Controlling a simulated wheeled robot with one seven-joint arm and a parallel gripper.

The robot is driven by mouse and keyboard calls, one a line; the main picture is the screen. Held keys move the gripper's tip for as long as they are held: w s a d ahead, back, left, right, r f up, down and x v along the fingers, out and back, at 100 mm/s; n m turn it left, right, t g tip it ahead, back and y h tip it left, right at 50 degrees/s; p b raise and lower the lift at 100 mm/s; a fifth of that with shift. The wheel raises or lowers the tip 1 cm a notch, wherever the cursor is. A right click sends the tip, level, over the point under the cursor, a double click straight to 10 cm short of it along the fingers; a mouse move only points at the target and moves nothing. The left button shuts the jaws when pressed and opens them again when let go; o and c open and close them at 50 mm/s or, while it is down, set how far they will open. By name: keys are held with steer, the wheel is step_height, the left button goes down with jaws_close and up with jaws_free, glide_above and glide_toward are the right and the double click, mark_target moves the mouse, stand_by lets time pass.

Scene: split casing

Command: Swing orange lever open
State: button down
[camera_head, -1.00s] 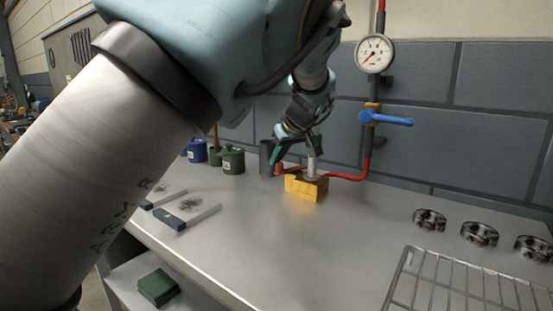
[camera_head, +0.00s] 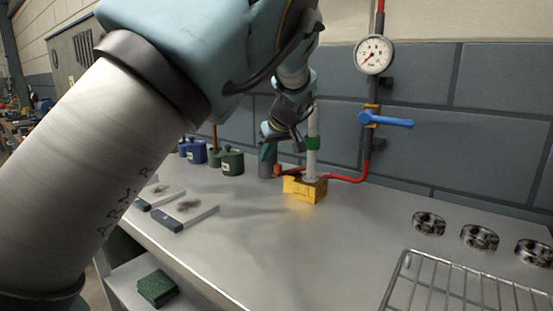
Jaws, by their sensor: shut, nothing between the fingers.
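A small orange-red lever-like part (camera_head: 288,171) shows low behind the yellow block (camera_head: 305,189), at the end of the red pipe; its exact position is hard to tell. My gripper (camera_head: 268,150) is shut and empty. It points down left of the pale upright rod (camera_head: 313,160), above and in front of a dark grey cylinder (camera_head: 265,168) that it partly hides. It appears apart from the orange part. The rod stands upright in the yellow block and has a green band.
A blue valve handle (camera_head: 388,119) and a gauge (camera_head: 374,54) are on the wall pipe. Green (camera_head: 232,162) and blue (camera_head: 196,153) canisters stand left of my gripper. A wire rack (camera_head: 450,285) and metal rings (camera_head: 479,238) lie right. The middle bench is clear.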

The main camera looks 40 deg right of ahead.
steer(key=d+b+v, duration=0.1)
steer(key=v, duration=0.9)
steer(key=shift+s+d+f, duration=0.1)
